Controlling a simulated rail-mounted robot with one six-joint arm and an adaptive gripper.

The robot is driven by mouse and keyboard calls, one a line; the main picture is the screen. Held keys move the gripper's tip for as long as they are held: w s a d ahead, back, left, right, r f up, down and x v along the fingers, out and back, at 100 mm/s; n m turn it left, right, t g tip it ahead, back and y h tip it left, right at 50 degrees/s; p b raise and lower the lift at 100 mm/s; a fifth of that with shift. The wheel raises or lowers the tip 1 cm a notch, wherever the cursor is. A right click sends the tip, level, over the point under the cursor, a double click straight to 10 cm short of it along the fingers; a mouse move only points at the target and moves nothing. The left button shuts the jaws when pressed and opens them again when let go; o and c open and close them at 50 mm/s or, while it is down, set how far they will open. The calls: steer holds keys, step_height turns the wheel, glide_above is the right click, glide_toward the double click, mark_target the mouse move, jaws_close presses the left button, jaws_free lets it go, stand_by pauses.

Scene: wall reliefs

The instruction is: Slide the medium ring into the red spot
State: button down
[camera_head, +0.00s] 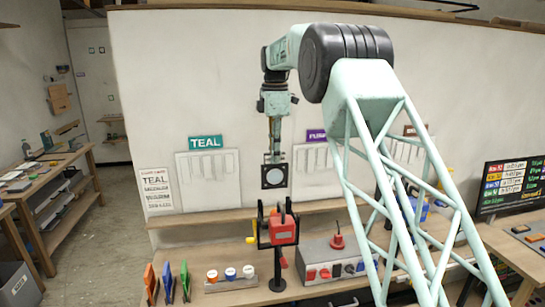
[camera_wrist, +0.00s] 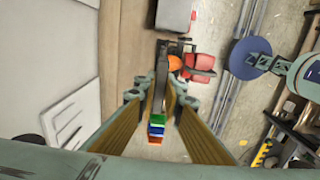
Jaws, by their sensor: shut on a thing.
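My gripper (camera_head: 274,154) hangs pointing down in front of the white wall. It is shut on a black square plate with a pale round middle (camera_head: 274,177). I cannot tell whether this is the medium ring. In the wrist view the tan fingers (camera_wrist: 160,100) flank a thin grey strip, seemingly the plate's edge. A red block with black prongs (camera_head: 282,229) tops a black stand (camera_head: 278,270) below and slightly right of the held plate, apart from it. The red block also shows in the wrist view (camera_wrist: 201,64). No ring or red spot is clearly marked.
A wall shelf (camera_head: 215,217) runs behind.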

mark_target(275, 168)
steer(key=shift+f, duration=0.3)
steer(key=shift+f+b, duration=0.7)
steer(key=shift+f, duration=1.65)
stand_by(0.5)
step_height(275, 168, down, 10)
steer(key=b, duration=0.4)
stand_by(2.4)
steer(key=shift+f, duration=0.15)
stand_by(0.4)
steer(key=c, duration=2.7)
jaws_free()
